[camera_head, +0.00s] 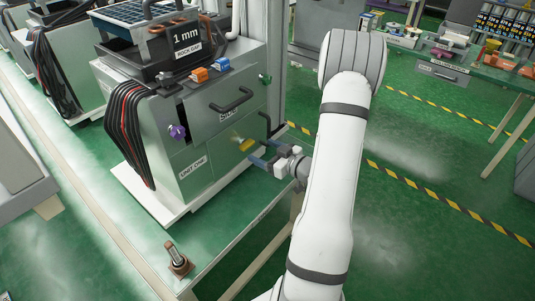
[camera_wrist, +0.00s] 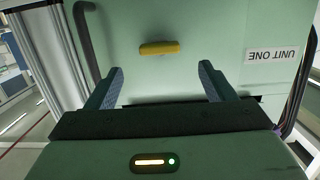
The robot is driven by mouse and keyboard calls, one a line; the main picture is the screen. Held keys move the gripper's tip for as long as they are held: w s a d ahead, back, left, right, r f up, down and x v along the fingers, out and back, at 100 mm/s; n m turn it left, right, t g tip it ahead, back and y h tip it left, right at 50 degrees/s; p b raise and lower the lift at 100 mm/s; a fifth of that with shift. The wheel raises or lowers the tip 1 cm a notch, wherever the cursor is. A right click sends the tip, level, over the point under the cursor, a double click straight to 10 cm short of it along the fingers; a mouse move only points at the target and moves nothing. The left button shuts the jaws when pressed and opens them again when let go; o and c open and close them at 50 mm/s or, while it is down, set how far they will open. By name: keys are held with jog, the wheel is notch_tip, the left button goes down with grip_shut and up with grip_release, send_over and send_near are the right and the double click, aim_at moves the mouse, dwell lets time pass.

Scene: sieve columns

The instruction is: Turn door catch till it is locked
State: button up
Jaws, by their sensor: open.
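The yellow door catch (camera_head: 243,144) is on the front of the grey-green cabinet (camera_head: 205,165) marked UNIT ONE. In the wrist view the catch (camera_wrist: 159,48) is a short bar lying across the picture. My gripper (camera_head: 263,154) is in front of the cabinet, just right of the catch. In the wrist view my gripper (camera_wrist: 162,76) has its two blue-grey fingers wide apart, with nothing between them. The catch lies beyond the fingertips, roughly midway between them, and looks untouched. I cannot tell whether it is locked.
A purple knob (camera_head: 177,132) and a drawer with a dark handle (camera_head: 231,100) are on the same cabinet. A dark bar handle (camera_wrist: 88,42) stands beside the catch. A small lever device (camera_head: 178,260) sits on the green bench. Open floor lies to the right.

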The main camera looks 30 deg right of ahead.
aim_at(250, 145)
jog(key=p+x, duration=0.1)
jog(key=x, duration=0.5)
jog(key=shift+w+a+f, duration=0.1)
jog(key=shift+w, duration=0.1)
jog(key=shift+c, duration=0.5)
jog(key=c, duration=1)
jog(key=o, duration=1.1)
